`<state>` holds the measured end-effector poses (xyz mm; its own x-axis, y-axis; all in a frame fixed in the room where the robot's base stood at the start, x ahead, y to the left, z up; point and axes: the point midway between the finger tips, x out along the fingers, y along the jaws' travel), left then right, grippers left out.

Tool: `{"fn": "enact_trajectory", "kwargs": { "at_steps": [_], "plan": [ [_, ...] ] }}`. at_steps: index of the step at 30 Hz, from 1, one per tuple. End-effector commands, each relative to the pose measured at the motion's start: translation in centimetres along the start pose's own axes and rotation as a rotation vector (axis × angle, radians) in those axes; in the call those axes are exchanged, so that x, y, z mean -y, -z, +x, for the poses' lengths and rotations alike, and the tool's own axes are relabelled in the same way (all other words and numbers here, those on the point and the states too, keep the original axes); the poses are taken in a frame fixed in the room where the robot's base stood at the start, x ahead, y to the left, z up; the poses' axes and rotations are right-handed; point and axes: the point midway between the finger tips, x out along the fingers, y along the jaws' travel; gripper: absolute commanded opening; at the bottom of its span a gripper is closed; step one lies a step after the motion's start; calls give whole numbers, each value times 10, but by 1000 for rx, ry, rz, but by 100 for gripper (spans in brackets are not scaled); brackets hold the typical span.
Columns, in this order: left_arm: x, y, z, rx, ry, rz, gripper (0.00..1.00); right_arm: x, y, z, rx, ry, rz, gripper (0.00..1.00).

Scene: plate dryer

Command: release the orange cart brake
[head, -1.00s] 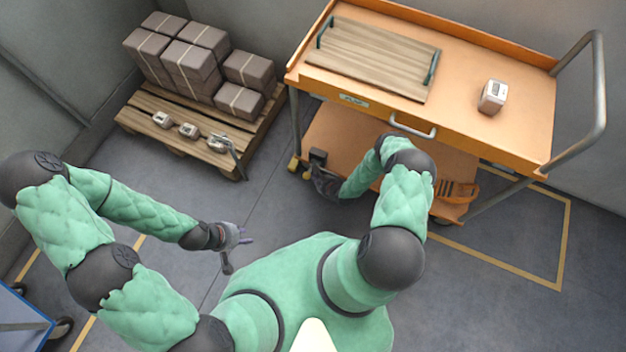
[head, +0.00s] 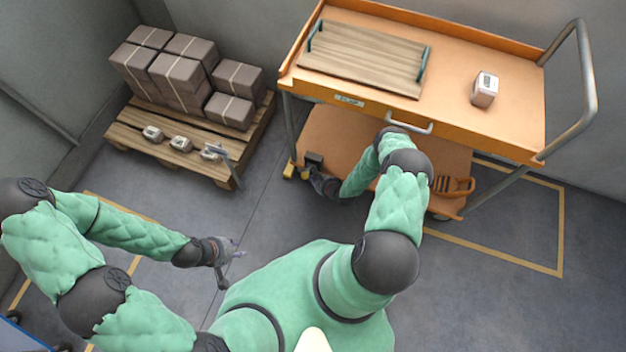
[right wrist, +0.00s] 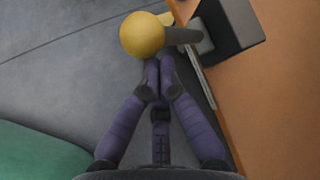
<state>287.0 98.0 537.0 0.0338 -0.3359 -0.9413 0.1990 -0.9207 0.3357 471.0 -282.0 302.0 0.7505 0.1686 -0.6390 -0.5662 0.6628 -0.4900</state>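The orange cart (head: 500,128) stands at the upper right. Its brake is a lever with a yellow ball knob (right wrist: 142,35) on a dark housing (right wrist: 234,30) beside the orange lower shelf; the housing also shows in the head view (head: 314,159) at the shelf's left end. My right gripper (right wrist: 158,70) has its fingertips together, just below the knob in the right wrist view. The knob is beyond the tips, not between them; contact is unclear. In the head view, my right gripper (head: 325,185) is low by the shelf's left end. My left gripper (head: 235,262) is empty with fingers apart over the floor.
The cart's top holds a wooden tray (head: 365,62) and a small pale device (head: 485,89). Its lower shelf (head: 335,133) is close to my right forearm. A wooden pallet (head: 125,135) with several boxes stands at the left. Floor between pallet and cart is clear.

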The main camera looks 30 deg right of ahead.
Motion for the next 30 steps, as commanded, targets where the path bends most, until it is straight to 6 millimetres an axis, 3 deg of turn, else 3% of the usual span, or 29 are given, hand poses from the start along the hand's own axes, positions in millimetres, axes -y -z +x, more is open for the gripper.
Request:
{"fn": "enact_trajectory", "kwargs": {
  "at_steps": [8, 21, 30],
  "plan": [
    [0, 0, 0, 0, 0, 0, 32, 0, 1, -21, -2, 1, 2, 0],
    [0, 0, 0, 0, 0, 0, 32, 0, 1, -98, -1, 1, 2, 0],
    [0, 0, 0, 0, 0, 0, 32, 0, 0, -120, 0, -1, 1, 0]
  ]
}}
